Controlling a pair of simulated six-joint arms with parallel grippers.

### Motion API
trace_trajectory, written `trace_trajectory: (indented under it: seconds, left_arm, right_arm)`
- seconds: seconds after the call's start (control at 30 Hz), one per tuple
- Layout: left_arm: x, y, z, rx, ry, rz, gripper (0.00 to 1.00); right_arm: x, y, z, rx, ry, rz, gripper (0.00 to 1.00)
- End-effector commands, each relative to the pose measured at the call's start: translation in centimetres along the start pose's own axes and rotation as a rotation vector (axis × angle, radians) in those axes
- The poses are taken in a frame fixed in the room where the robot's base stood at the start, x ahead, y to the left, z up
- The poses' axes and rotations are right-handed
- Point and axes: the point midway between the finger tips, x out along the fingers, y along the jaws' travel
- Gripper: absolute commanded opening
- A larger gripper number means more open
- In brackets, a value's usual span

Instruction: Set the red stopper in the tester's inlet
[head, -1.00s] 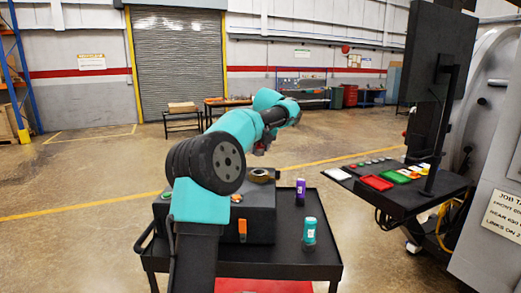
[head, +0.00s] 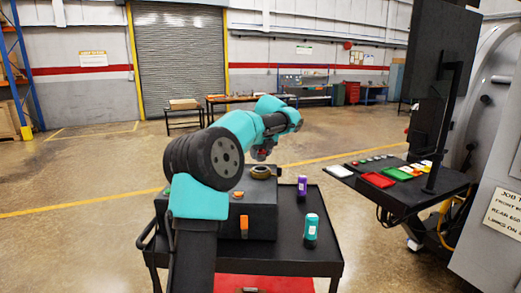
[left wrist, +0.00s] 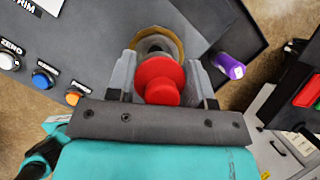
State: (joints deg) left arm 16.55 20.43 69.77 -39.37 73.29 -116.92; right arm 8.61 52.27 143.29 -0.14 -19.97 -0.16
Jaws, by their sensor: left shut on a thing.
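My left gripper (head: 262,153) is shut on the red stopper (left wrist: 160,80), which sits between both fingers in the left wrist view. In the head view the stopper is only a small red patch at the gripper. The tester (head: 250,212) is a dark box on a black cart. Its inlet (head: 262,171) has a brass-coloured ring on top, just below my gripper. In the left wrist view the inlet ring (left wrist: 176,42) lies beyond the stopper, which hides part of it. I cannot tell whether the stopper touches the inlet. My right gripper is not in view.
A purple bottle (head: 302,187) and a teal bottle (head: 311,230) stand on the cart (head: 290,255) right of the tester.

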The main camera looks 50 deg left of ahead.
Motion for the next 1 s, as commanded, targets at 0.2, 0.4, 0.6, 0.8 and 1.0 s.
trace_trajectory:
  seconds: [0.2,0.4,0.6,0.8,1.0]
  left_arm:
    - [0.9,0.0,-0.4,0.0,0.0,0.0,0.2]
    - [1.8,0.0,-0.8,0.001,0.0,0.0,0.2]
    - [2.6,0.0,-1.1,0.0,0.0,0.0,0.2]
    - [3.5,0.0,-1.5,0.0,0.0,0.0,0.2]
    - [4.5,0.0,-1.9,0.001,0.002,0.002,0.2]
  right_arm:
    - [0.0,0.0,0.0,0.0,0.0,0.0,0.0]
    - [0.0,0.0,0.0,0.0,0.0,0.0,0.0]
    - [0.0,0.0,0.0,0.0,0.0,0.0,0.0]
    - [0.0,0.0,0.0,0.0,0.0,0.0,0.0]
    - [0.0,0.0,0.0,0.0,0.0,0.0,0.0]
